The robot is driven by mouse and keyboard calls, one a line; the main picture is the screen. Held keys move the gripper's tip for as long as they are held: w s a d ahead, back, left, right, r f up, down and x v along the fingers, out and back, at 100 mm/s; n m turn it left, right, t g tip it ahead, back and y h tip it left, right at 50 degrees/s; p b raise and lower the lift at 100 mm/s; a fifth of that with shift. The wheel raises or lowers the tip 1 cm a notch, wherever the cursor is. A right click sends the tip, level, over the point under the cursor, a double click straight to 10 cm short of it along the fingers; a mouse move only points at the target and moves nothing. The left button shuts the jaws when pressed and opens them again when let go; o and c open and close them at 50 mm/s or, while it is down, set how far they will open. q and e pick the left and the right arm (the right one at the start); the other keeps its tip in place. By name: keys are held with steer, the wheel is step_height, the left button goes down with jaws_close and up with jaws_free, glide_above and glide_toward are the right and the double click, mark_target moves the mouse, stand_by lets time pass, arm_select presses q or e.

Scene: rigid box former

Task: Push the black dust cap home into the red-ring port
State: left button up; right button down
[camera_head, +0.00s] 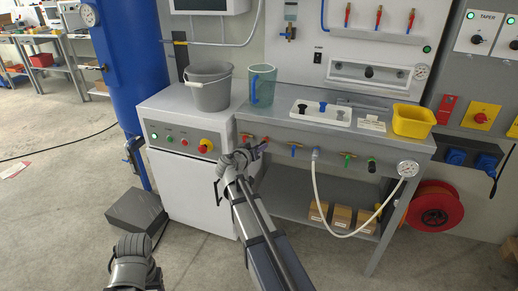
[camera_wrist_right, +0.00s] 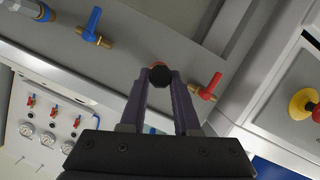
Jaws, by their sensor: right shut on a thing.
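My right gripper (camera_head: 261,147) is at the bench's front panel, between a red-handled valve and a blue-handled valve. In the right wrist view its two purple fingers (camera_wrist_right: 160,88) are closed on the black dust cap (camera_wrist_right: 160,76), held at the fingertips. A bit of the red-ring port (camera_wrist_right: 158,64) shows just past the cap, which covers most of it. The cap looks lined up with the port, but I cannot tell how deep it sits or whether they touch. Part of my left arm shows at the lower left of the head view; its gripper fingers do not show.
Close beside the port are the red-handled valve (camera_wrist_right: 209,88) and the blue-handled valve (camera_wrist_right: 94,27). A white hose (camera_head: 318,190) hangs further right. On the bench stand a grey bucket (camera_head: 210,88), a blue-tinted jug (camera_head: 262,85), a white tray (camera_head: 341,121) and a yellow bin (camera_head: 412,121).

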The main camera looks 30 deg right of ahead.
steer(key=shift+w+d, duration=0.35)
steer(key=shift+d, duration=0.05)
stand_by(0.8)
steer(key=c, duration=0.6)
jaws_free()
steer(key=shift+o, duration=0.2)
steer(key=s+a, duration=0.5)
steer(key=a, duration=0.1)
steer(key=shift+s, duration=0.15)
stand_by(0.4)
stand_by(0.4)
